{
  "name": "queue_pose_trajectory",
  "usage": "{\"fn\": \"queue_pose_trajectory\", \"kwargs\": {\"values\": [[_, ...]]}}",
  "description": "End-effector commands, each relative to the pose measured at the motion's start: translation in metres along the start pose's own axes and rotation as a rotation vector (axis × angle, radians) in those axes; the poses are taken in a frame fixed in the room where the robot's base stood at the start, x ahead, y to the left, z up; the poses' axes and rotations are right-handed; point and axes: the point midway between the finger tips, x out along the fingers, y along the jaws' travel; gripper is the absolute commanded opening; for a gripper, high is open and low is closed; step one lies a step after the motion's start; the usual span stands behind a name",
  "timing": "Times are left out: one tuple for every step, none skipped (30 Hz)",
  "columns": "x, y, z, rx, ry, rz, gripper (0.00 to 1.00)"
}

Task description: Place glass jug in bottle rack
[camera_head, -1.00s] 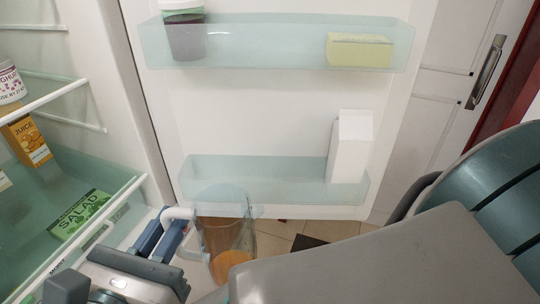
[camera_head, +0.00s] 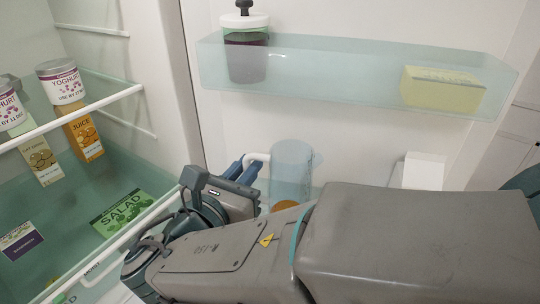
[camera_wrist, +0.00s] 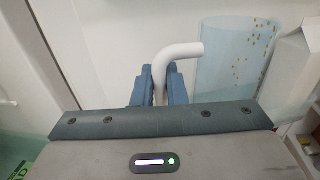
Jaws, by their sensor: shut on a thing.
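The glass jug (camera_head: 291,172) is a clear bluish cylinder with a white handle and something orange in its lower part. It stands upright in front of the fridge door, and it also shows in the wrist view (camera_wrist: 236,75). My gripper (camera_head: 243,166) is shut on the white handle, with its blue fingers (camera_wrist: 160,86) on both sides of it. The bottle rack, a lower pale green door shelf (camera_head: 385,180), is mostly hidden behind my arm and the jug. I cannot tell whether the jug's base touches the rack.
A white carton (camera_head: 422,171) stands on the right of the lower rack. The upper door shelf (camera_head: 340,72) holds a dark bottle (camera_head: 246,58) and a yellow box (camera_head: 441,90). Fridge shelves on the left hold yoghurt (camera_head: 62,82), juice (camera_head: 84,137) and salad (camera_head: 133,212).

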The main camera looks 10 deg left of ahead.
Motion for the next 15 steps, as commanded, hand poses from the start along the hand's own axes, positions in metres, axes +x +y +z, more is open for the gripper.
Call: {"fn": "queue_pose_trajectory", "kwargs": {"values": [[0.012, 0.002, 0.001, 0.000, -0.001, -0.004, 0.00], [0.019, 0.003, 0.001, -0.001, -0.001, -0.005, 0.00], [0.026, 0.005, 0.001, -0.001, -0.001, -0.003, 0.00], [0.031, 0.006, 0.001, -0.001, -0.001, -0.004, 0.00], [0.036, 0.006, 0.001, -0.001, -0.001, -0.004, 0.00], [0.042, 0.007, 0.001, -0.001, -0.001, -0.005, 0.00], [0.046, 0.008, 0.001, 0.000, -0.001, -0.005, 0.00], [0.050, 0.009, 0.001, 0.000, -0.001, -0.004, 0.00], [0.054, 0.010, 0.001, 0.001, -0.001, -0.003, 0.00], [0.058, 0.011, 0.001, 0.000, -0.002, -0.004, 0.00], [0.061, 0.011, 0.001, 0.000, -0.001, -0.004, 0.00], [0.065, 0.012, 0.001, 0.000, -0.001, -0.003, 0.00], [0.068, 0.013, 0.001, 0.000, -0.001, -0.003, 0.00], [0.071, 0.013, 0.001, 0.000, -0.001, -0.003, 0.00], [0.070, 0.014, -0.005, -0.003, -0.001, -0.001, 0.00]]}}
